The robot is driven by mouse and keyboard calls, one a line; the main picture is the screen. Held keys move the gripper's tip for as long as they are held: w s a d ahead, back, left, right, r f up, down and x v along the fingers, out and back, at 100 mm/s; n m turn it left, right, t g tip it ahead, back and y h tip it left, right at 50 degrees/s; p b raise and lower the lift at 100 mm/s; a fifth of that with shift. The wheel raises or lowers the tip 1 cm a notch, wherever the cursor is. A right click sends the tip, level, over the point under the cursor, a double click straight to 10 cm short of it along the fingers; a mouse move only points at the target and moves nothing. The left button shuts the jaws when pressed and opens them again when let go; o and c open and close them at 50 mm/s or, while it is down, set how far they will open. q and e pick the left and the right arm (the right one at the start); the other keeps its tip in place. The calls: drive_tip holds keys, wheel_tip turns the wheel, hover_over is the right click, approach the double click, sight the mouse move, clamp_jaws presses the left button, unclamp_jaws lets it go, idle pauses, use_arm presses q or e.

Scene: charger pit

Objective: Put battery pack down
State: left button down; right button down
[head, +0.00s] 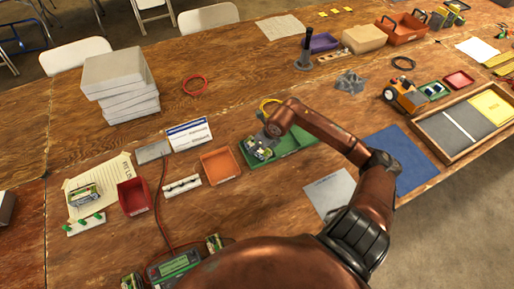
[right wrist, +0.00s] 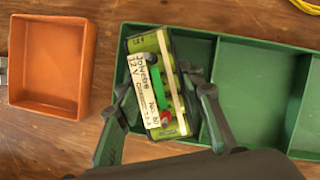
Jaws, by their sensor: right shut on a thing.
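My right gripper (head: 264,140) is over the left end of the green divided tray (head: 301,137). It is shut on a battery pack (head: 258,153), green-yellow with a white label and a red spot. In the right wrist view, the fingers (right wrist: 163,115) grip both sides of the battery pack (right wrist: 152,72). The pack is slightly tilted over the left compartment of the green tray (right wrist: 262,92) and overlaps its near edge. I cannot tell whether it touches the tray floor. My left gripper is not in view.
An orange tray (head: 220,166) stands just left of the green tray. A charger (head: 174,266) with packs is near the front edge. Grey boxes (head: 118,75) are stacked at the back left. A blue mat (head: 402,160) lies right.

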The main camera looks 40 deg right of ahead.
drive_tip(key=shift+w+f, duration=0.1)
drive_tip(key=shift+f, duration=0.25)
drive_tip(key=c, duration=1.3)
unclamp_jaws()
drive_tip(key=p+v, duration=0.2)
drive_tip(key=v, duration=0.9)
drive_tip(key=shift+f, duration=0.1)
drive_tip(key=shift+s+r, duration=0.35)
drive_tip(key=shift+r, duration=0.2)
